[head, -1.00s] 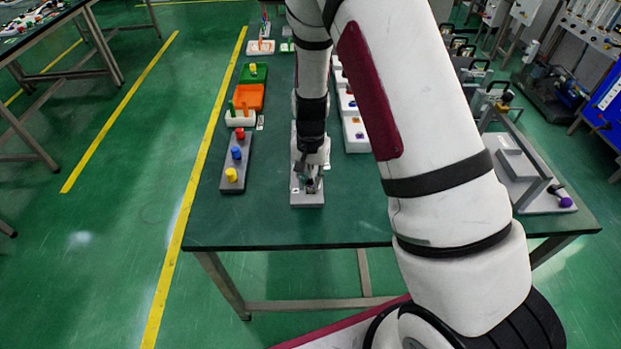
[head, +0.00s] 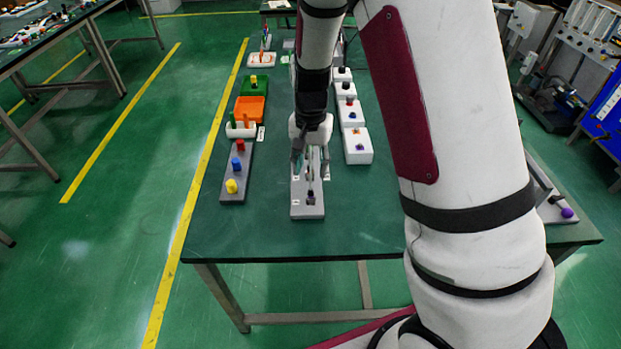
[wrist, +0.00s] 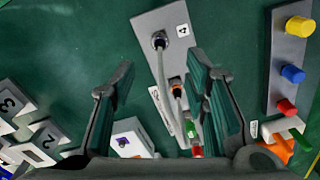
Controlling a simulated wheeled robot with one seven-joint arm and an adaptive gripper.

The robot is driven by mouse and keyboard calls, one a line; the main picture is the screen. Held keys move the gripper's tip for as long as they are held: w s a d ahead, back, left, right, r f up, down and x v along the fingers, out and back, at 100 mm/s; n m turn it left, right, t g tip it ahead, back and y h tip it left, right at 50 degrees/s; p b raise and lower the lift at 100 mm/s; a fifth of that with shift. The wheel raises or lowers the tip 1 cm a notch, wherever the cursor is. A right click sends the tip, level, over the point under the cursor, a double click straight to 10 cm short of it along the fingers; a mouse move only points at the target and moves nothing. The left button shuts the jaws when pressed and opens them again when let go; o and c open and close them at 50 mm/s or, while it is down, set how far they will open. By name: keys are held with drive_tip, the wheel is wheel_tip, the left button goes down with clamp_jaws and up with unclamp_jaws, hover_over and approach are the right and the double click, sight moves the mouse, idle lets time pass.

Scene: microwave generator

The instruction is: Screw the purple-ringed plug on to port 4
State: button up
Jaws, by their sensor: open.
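The grey port panel (head: 307,212) lies lengthwise on the green table, and the wrist view shows its end (wrist: 146,24) labelled 4. A dark plug (wrist: 160,41) with a grey cable stands at the port beside that label. My gripper (head: 310,168) is over the panel, back from the port 4 end. In the wrist view my gripper (wrist: 160,72) has its fingers wide apart, with nothing between the pads.
A grey board with red, blue and yellow knobs (head: 236,172) lies left. White boxes (head: 357,150) stand right. The table's near end is clear.

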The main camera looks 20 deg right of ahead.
drive_tip(key=shift+r, duration=1.25)
drive_tip(key=s+r+n+t+y, duration=0.1)
drive_tip(key=s+r+n, duration=0.1)
drive_tip(key=s+r, duration=0.5)
drive_tip(key=s+r+n+t, duration=0.15)
drive_tip(key=s+r, duration=0.25)
drive_tip(key=r, duration=0.6)
drive_tip(key=s+r+n+t+h, duration=0.1)
drive_tip(key=s+r+n, duration=0.3)
drive_tip(key=s, duration=1)
drive_tip(key=shift+s+r+t, duration=0.25)
drive_tip(key=shift+r+t, duration=0.15)
drive_tip(key=shift+t, duration=0.25)
drive_tip(key=shift+d, duration=0.1)
